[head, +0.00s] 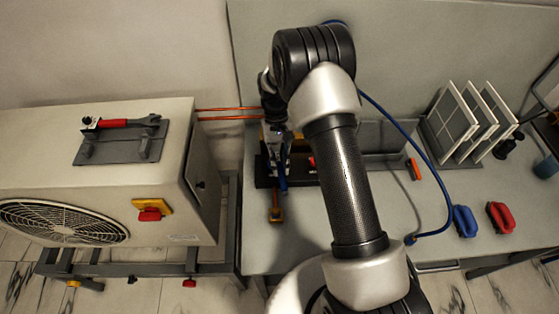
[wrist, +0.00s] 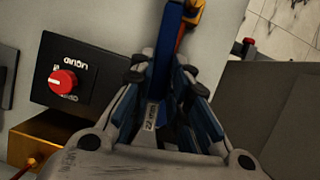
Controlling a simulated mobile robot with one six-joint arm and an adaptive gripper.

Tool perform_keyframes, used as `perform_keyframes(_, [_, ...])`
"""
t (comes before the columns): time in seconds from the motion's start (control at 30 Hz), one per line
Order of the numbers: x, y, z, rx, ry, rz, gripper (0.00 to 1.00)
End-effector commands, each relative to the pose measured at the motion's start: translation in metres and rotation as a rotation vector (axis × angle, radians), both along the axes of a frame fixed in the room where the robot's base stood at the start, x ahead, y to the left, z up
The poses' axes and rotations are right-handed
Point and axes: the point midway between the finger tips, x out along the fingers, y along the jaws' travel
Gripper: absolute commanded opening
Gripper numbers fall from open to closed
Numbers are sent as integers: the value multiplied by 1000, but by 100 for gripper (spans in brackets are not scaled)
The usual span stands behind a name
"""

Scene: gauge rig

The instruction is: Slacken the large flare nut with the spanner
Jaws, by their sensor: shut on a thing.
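My gripper (wrist: 178,90) is shut on a narrow blue bar (wrist: 168,45), which runs up out of the fingers in the wrist view. In the head view my gripper (head: 277,165) points down over the bench, and the blue bar (head: 283,184) shows below it. An orange-yellow piece (wrist: 190,14) is beside the bar's far end; I cannot tell whether they are joined. A red-handled spanner (head: 125,122) lies on a grey tray on the fan unit, away from my gripper. I cannot make out the large flare nut.
A black box with a red knob (wrist: 62,82) and a brass block (wrist: 50,132) are close left of my gripper. Copper pipes (head: 225,112) run from the fan unit (head: 60,160).

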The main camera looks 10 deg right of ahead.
Motion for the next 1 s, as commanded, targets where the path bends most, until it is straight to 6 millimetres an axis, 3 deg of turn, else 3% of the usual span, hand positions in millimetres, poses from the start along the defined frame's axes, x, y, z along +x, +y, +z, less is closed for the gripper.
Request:
perform_keyframes(0.8, [0, 0, 44, 0, -1, 0, 0])
perform_keyframes(1.0, [0, 0, 46, 0, 0, 0, 0])
